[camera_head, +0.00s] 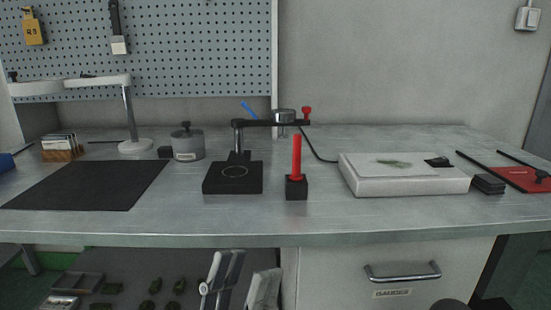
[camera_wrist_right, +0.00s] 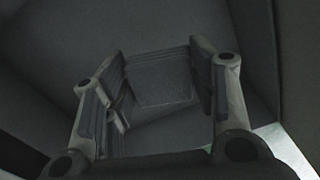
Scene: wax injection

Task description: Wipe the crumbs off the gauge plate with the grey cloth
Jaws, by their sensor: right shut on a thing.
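The likely gauge plate is a pale slab (camera_head: 370,186) at the right of the bench. A small patch of greenish crumbs (camera_head: 394,163) lies near the middle of its top. A small dark, flat piece (camera_head: 438,162) lies at its right; I cannot tell if it is cloth.
A red stick in a black block (camera_head: 297,188) and a black stand (camera_head: 232,178) are left of the slab. Small black blocks (camera_head: 488,184) and a red board (camera_head: 524,179) are right of it. A black mat (camera_head: 85,185) lies at left.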

